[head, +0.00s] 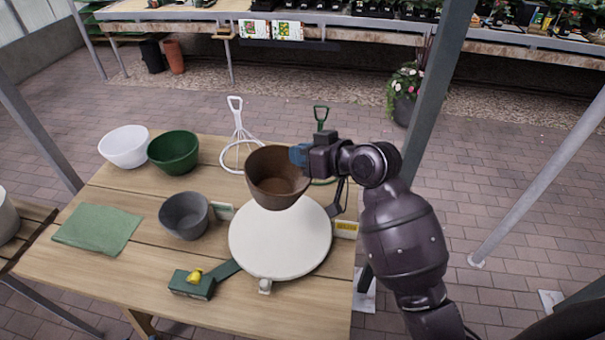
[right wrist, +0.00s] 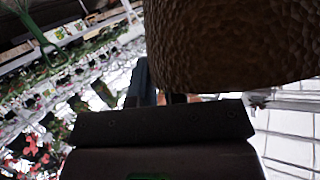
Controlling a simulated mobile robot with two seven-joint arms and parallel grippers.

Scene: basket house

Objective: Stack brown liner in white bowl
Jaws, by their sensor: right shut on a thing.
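The brown liner (head: 275,187) is a textured brown pot-shaped cup, held upright with its opening up. My right gripper (head: 303,157) is shut on its right rim. The liner is over the back of the round white plate (head: 282,247); I cannot tell the gap beneath it. In the right wrist view the liner's rough side (right wrist: 232,45) fills the top, beside the gripper (right wrist: 160,97). The white bowl (head: 124,146) stands empty at the table's back left, left of the liner. My left gripper is not in view.
A green bowl (head: 173,151) stands right beside the white bowl. A grey bowl (head: 184,216), a green cloth (head: 98,229) and a green box with a yellow knob (head: 193,283) are on the wooden table (head: 90,277). A white wire stand (head: 238,135) is behind the liner.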

